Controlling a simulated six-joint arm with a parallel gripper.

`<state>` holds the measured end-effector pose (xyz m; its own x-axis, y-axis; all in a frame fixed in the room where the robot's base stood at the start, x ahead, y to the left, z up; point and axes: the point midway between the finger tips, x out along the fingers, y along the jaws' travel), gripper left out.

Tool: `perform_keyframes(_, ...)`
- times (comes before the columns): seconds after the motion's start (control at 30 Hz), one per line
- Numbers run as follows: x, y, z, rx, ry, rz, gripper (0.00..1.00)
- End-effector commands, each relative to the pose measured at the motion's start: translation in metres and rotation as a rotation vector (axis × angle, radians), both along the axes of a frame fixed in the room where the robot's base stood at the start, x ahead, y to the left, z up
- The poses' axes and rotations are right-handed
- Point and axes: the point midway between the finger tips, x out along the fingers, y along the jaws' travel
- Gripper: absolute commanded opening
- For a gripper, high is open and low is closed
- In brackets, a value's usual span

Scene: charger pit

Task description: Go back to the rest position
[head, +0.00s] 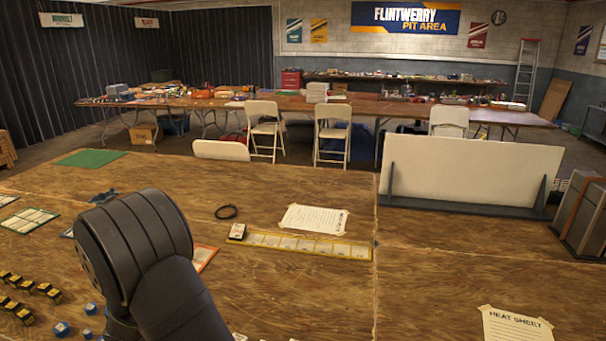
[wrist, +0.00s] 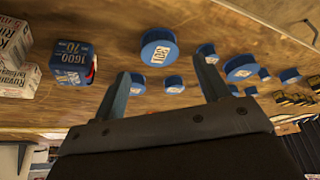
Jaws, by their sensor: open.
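My gripper (wrist: 161,65) is open, its two fingers spread with nothing held between them. In the wrist view the fingers point toward the wooden table. Blue round items (wrist: 158,50) show beyond and between the fingers, apart from them as far as I can tell. A blue 1600 box (wrist: 72,62) and white printed boxes (wrist: 14,42) show at the left of that view. In the head view my dark arm stands over the table's left part and hides the gripper's fingers.
Black-and-yellow items (head: 30,287) and blue pieces (head: 62,328) lie at lower left. A small box (head: 237,232) sits at the left end of a yellow strip (head: 310,245). A white panel (head: 470,170) stands at right. The table's right front is mostly clear.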

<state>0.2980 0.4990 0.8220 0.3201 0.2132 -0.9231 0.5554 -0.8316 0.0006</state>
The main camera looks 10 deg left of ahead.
Motion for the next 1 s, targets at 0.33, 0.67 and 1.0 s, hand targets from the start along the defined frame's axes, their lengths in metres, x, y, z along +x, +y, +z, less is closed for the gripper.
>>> perform_keyframes(0.33, 0.015, 0.011, -0.035, 0.005, -0.001, -0.001, 0.69)
perform_keyframes(0.67, 0.026, -0.013, 0.016, 0.003, -0.001, -0.005, 0.69)
perform_keyframes(1.0, 0.053, -0.064, 0.051, 0.004, -0.001, -0.006, 0.69)
